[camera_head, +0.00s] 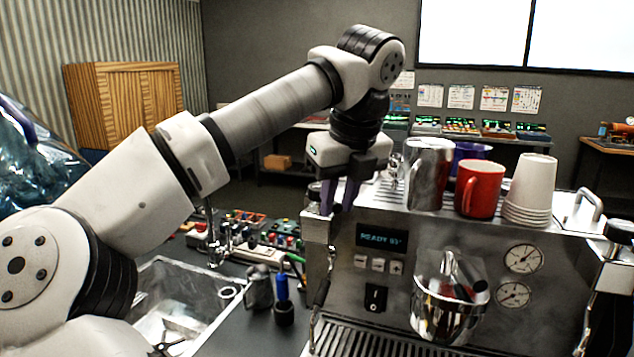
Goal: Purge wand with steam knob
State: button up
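The espresso machine (420,240) stands at the right, its display reading "READY 93°". My gripper (338,203) points down at the machine's upper left front corner, its purple fingers around the spot where a small dark round part shows. This may be the left steam knob, but the fingers mostly hide it, and I cannot tell whether they press on it. A thin steam wand (320,292) with a black grip hangs down at the machine's left front. A black knob (619,231) shows at the machine's right end, above another wand (588,310).
A steel pitcher (428,175), a red mug (479,190) and stacked paper cups (531,190) stand on the machine's top, close right of my gripper. A sink (172,275) lies left. A small steel jug (259,288) and a blue-handled tool (283,300) stand on the counter.

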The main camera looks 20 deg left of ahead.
jog(key=shift+w+d+n+g+y+p, duration=0.15)
jog(key=shift+w+d+n+g+p, duration=0.25)
jog(key=shift+n, duration=0.5)
jog(key=shift+w+d+n+g+y, duration=0.1)
jog(key=shift+w+d+n, duration=0.35)
jog(key=shift+n, duration=0.45)
jog(key=shift+w+d+n+g+y+p, duration=0.15)
jog(key=shift+w+d+n+g+p, duration=0.1)
jog(key=shift+w+n, duration=0.5)
jog(key=shift+s, duration=0.2)
